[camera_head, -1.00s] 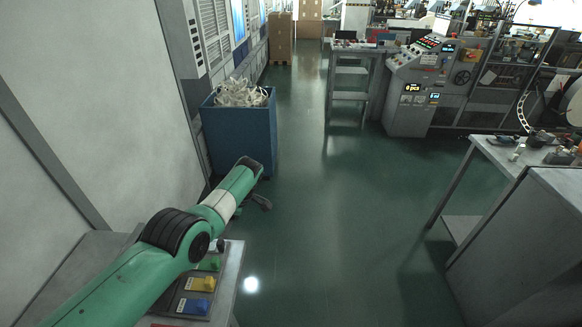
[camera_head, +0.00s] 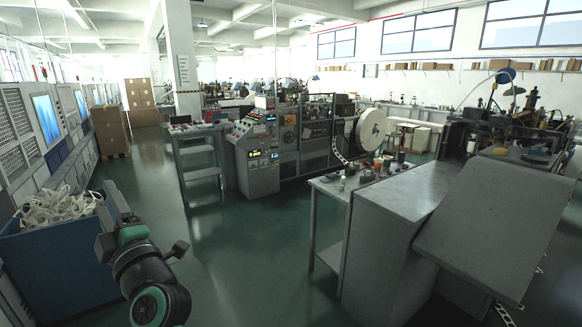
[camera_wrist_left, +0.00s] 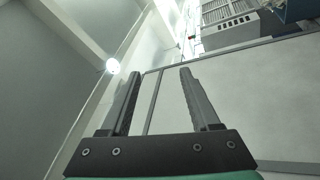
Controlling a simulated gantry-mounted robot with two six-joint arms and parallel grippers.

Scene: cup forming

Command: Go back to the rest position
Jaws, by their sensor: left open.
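My left gripper (camera_head: 116,202) shows at the lower left of the head view, at the end of my green and black arm, in front of the blue bin. The left wrist view shows its two dark fingers (camera_wrist_left: 163,72) spread apart, with nothing between them. They point up toward a pale wall panel and the ceiling. My right gripper is in neither view.
The blue bin (camera_head: 62,262) full of pale scrap (camera_head: 60,207) stands close to my left gripper. A control machine (camera_head: 258,150) stands further back. A grey table (camera_head: 385,200) and slanted grey panel (camera_head: 497,225) are at right. Green floor (camera_head: 235,255) between is clear.

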